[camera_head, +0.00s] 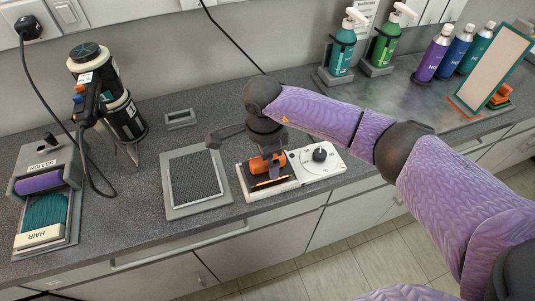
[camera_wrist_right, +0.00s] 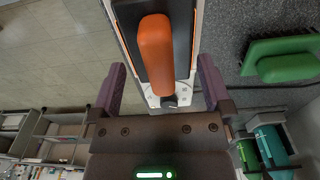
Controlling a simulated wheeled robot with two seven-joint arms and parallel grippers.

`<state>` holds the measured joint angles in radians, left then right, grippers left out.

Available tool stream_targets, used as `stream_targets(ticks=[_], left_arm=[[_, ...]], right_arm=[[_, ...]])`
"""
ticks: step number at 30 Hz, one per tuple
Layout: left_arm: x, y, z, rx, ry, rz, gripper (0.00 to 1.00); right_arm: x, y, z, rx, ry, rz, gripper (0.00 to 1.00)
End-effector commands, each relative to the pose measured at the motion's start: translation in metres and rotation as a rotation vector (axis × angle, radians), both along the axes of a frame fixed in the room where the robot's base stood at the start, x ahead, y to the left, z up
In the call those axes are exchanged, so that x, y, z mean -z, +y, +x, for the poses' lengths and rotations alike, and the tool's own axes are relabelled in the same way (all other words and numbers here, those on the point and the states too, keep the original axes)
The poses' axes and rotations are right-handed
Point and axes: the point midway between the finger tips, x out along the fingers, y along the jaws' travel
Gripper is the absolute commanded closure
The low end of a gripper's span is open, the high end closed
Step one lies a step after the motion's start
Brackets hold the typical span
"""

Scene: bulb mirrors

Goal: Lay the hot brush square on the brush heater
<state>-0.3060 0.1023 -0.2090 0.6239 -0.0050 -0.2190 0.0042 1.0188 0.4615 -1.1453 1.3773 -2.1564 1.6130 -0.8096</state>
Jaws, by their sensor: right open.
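The brush heater is a white unit with a dark plate and a dial (camera_head: 304,168), near the counter's front edge. A block with an orange handle (camera_head: 268,163), which looks like the hot brush, is over its dark plate. In the right wrist view the orange handle (camera_wrist_right: 155,50) runs roughly along the plate; whether it lies fully square I cannot tell. My right gripper (camera_head: 266,148) points down above the handle, partly hiding it. In the wrist view its purple fingers (camera_wrist_right: 162,80) are open, one on each side, apart from the handle. My left gripper is out of view.
A grey framed mat (camera_head: 194,183) lies left of the heater. A green-handled object (camera_wrist_right: 285,65) is near the heater on the wall side. A hair tool stand (camera_head: 45,195) and a dryer (camera_head: 105,100) are at left. Pump bottles (camera_head: 342,50) and spray cans (camera_head: 433,55) stand at back right.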

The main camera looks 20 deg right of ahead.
Motion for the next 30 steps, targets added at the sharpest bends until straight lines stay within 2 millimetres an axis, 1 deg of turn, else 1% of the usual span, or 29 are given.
stream_targets(ticks=[7,9,11,18,24,26,30], left_arm=[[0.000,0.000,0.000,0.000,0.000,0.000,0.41],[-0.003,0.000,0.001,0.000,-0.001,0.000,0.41],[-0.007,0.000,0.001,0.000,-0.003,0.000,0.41],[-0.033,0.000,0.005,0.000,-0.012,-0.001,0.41],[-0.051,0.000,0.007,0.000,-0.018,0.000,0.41],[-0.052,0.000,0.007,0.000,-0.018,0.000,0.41],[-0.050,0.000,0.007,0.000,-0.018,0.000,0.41]], right_arm=[[0.000,0.000,0.000,0.000,0.000,0.000,0.00],[-0.004,0.000,0.000,0.000,-0.001,0.000,0.00],[-0.010,0.000,0.000,0.000,-0.001,0.000,0.00],[-0.045,0.000,0.001,0.000,-0.003,0.000,0.00],[-0.071,0.000,0.000,0.000,-0.003,0.000,0.00],[-0.073,0.000,0.000,0.000,-0.001,0.000,0.00],[-0.070,0.000,0.000,0.000,0.000,0.000,0.00]])
